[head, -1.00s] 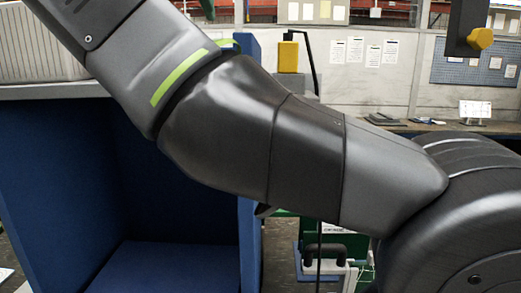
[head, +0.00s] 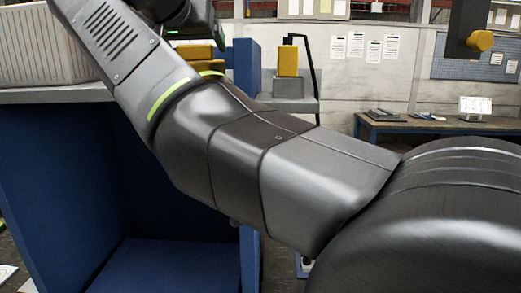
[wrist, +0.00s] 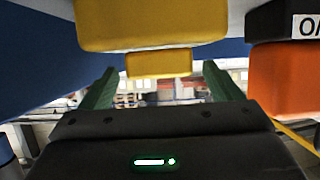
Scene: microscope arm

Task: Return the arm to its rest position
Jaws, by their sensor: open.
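My gripper (wrist: 160,74) shows in the wrist view with its two green fingers apart. No object is held between them. A large yellow block (wrist: 150,22) hangs close above the fingers, and a smaller yellow piece (wrist: 158,63) shows beyond, between them in the picture. I cannot tell whether either touches a finger. In the head view my arm crosses from lower right to upper left, and my gripper is not clearly visible. A yellow part (head: 195,52) shows just behind the arm. I cannot tell which thing, if any, is the task's arm.
A blue cabinet (head: 60,190) stands at left, with a ribbed beige box (head: 40,45) on its top. Another yellow block (head: 288,60) stands behind. An orange block (wrist: 283,82) with a black top is right of my fingers. A workbench (head: 430,124) is at far right.

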